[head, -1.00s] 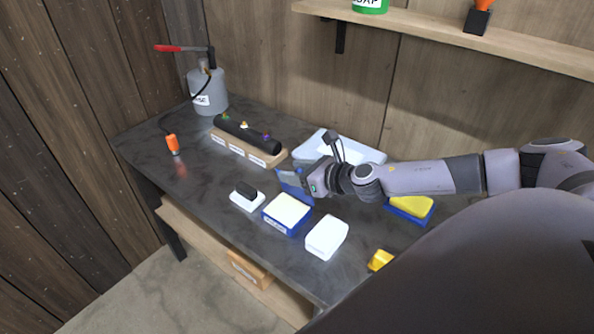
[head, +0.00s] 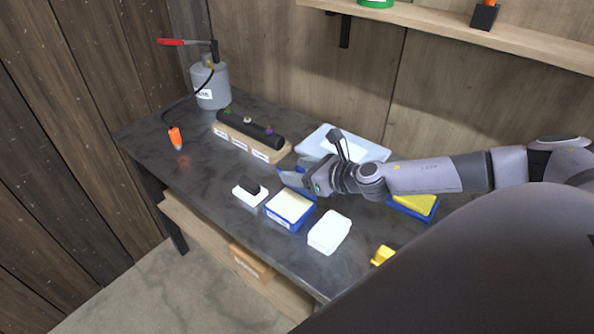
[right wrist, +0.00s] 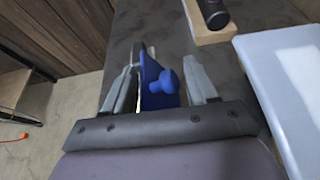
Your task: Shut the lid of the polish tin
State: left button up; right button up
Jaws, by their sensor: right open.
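The polish tin (head: 277,221) is a blue box with a pale cream filling, in the middle of the table in the head view. Its blue lid (head: 292,178) stands raised at the far side of the tin, partly hidden by my right gripper. My right gripper (head: 303,184) is at the lid, above and behind the tin. In the right wrist view the open fingers (right wrist: 165,78) stand on either side of the blue lid (right wrist: 152,98) and its round knob (right wrist: 167,82). I cannot tell whether a finger touches the lid. My left gripper is not in view.
A white block (head: 329,232) and a black-handled brush on a white base (head: 250,192) flank the tin. Behind are a wooden rack with a black bar (head: 247,131), a pale tray (head: 316,138) and a grey sprayer (head: 210,87). A yellow-topped blue box (head: 417,204) lies right.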

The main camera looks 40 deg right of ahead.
jog(key=b+v, duration=0.1)
jog(key=v, duration=0.5)
jog(key=shift+s, duration=0.25)
jog(key=shift+a, duration=0.1)
